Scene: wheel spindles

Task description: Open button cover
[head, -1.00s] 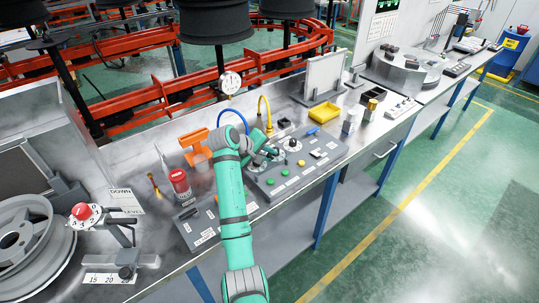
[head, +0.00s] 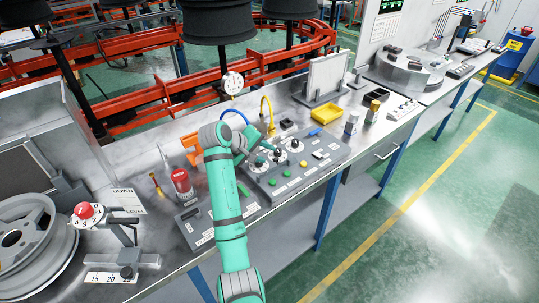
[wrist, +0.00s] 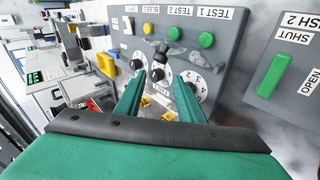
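In the head view, my arm partly hides the panel's left side.
A smaller panel (wrist: 284,70) with a green switch sits beside the main one. A red cylinder (head: 181,182) stands left of my arm. A yellow tray (head: 326,113), an upright grey board (head: 326,76) and curved yellow and blue hooks stand behind the panel.

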